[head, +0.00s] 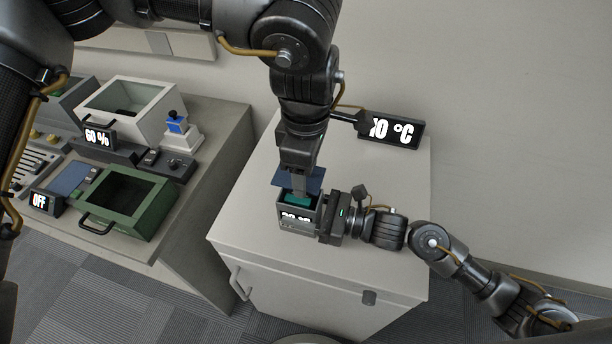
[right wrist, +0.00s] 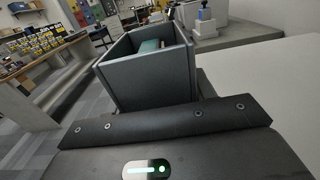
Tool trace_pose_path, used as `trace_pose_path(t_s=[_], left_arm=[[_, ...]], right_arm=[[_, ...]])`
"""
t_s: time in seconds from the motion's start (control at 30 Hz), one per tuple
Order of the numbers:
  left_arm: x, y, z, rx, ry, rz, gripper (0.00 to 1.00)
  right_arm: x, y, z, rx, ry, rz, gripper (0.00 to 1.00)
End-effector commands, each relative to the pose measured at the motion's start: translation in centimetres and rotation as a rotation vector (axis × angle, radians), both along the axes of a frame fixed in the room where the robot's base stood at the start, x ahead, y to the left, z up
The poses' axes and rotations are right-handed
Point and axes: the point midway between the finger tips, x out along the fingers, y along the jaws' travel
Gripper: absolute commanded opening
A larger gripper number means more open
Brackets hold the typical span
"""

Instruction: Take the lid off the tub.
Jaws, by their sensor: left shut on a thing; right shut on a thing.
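The grey tub (head: 287,222) stands on the light cabinet top with its mouth open. A teal block (head: 299,199) shows inside it. The tub also fills the middle of the right wrist view (right wrist: 150,82), with its rim uncovered and the teal thing (right wrist: 149,46) inside. The dark blue lid (head: 316,182) is off the rim, held just above the tub. My left gripper (head: 299,188) comes from above and is shut on the lid; its grip point is partly hidden. My right gripper (head: 322,216) is shut on the tub from the right side.
The cabinet (head: 325,275) has free top around the tub. A temperature display (head: 391,131) stands at its back. On the left bench are a green open drawer box (head: 157,217), a white open box (head: 160,117), a "60 %" display (head: 100,138) and an "OFF" display (head: 44,203).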

Motion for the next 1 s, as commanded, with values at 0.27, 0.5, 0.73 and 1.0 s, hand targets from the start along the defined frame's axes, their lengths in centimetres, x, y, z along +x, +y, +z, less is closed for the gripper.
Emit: trace_pose_path(t_s=[0.27,0.5,0.73,1.0], left_arm=[[0.0,0.0,0.2,0.000,0.000,0.000,0.30],[0.0,0.0,0.2,0.000,0.000,0.000,0.30],[0.0,0.0,0.0,0.000,0.000,0.000,0.30],[0.0,0.0,-2.0,0.000,0.000,0.000,0.30]], right_arm=[[0.0,0.0,-0.1,-0.002,0.002,0.000,0.61],[0.0,0.0,0.0,-0.001,0.000,0.000,0.80],[-0.1,-0.3,-0.1,-0.001,0.000,0.000,0.80],[-1.5,-4.5,-0.6,-0.005,-0.002,-0.001,0.80]])
